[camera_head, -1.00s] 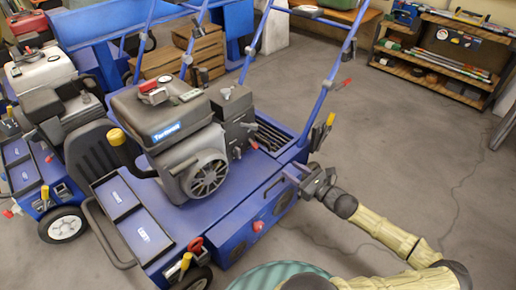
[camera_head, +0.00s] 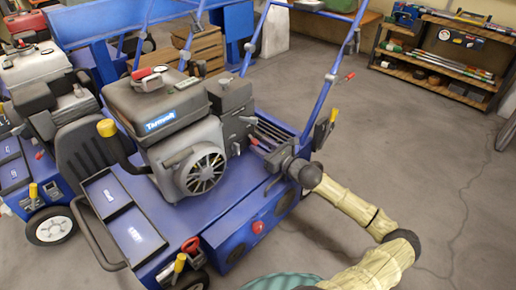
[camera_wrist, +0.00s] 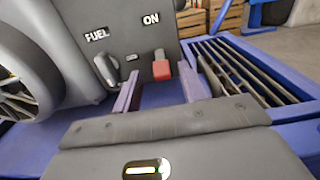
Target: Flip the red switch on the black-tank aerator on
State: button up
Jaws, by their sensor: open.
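The black-tank aerator (camera_head: 150,105) stands in the middle of the head view, on a blue frame. Its grey panel fills the top of the wrist view. The red switch (camera_wrist: 160,69) sits on that panel under the word ON, and a small red spot of it shows in the head view (camera_head: 253,139). My gripper (camera_wrist: 159,82) is open and empty in front of the panel. The switch appears between its two fingers, closer to the right one. I cannot tell whether a finger touches it. My gripper also shows in the head view (camera_head: 262,149).
A grey lever (camera_wrist: 106,70) marked FUEL is left of the switch. A slatted rack (camera_wrist: 240,70) lies to the right. A white-tank aerator (camera_head: 38,68) stands at the left. A tool shelf (camera_head: 440,60) is at the back right, with open floor before it.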

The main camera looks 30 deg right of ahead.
aim_at(252, 139)
jog(key=shift+b+x, duration=0.35)
jog(key=shift+x, duration=0.55)
jog(key=shift+w, duration=0.2)
jog(key=shift+a, duration=0.1)
grip_shut()
